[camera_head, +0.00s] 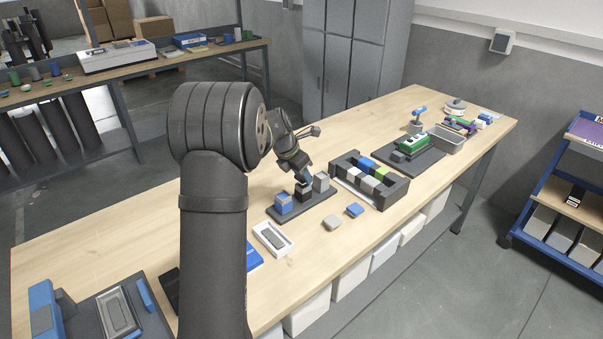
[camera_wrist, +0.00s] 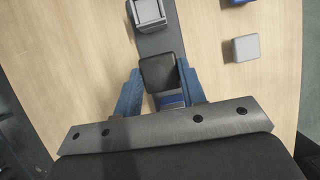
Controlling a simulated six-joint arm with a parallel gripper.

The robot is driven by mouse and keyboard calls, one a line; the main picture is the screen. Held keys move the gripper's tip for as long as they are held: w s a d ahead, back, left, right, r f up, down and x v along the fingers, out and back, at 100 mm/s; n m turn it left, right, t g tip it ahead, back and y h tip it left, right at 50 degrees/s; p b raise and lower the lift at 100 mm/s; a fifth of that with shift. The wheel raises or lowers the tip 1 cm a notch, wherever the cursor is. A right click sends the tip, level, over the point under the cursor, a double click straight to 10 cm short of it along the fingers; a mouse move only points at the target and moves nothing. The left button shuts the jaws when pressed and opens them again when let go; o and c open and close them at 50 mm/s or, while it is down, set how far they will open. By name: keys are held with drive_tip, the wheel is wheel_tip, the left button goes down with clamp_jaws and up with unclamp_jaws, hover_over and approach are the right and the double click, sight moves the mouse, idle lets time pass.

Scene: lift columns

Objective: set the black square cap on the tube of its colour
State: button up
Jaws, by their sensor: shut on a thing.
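My gripper (camera_head: 305,178) is over the middle of a dark base plate (camera_head: 330,201). Its blue fingers are shut on the black square cap (camera_wrist: 158,73), one on each side. In the head view a black block (camera_head: 303,190) stands under the fingertips, in the middle of the row. I cannot tell where cap and black tube meet or whether they touch. A blue tube (camera_head: 283,203) stands to its left and a grey tube (camera_head: 321,182) to its right. In the wrist view the grey tube (camera_wrist: 147,12) is at the top and the blue one is mostly hidden.
A grey cap (camera_head: 332,222) and a blue cap (camera_head: 354,210) lie on the wooden table in front of the plate. A dark rack of coloured blocks (camera_head: 388,199) stands to the right. A white tray (camera_head: 273,239) lies to the left front.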

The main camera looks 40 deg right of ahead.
drive_tip(key=shift+f, duration=0.55)
idle(1.2)
drive_tip(key=o, duration=1.5)
drive_tip(key=shift+r, duration=3.8)
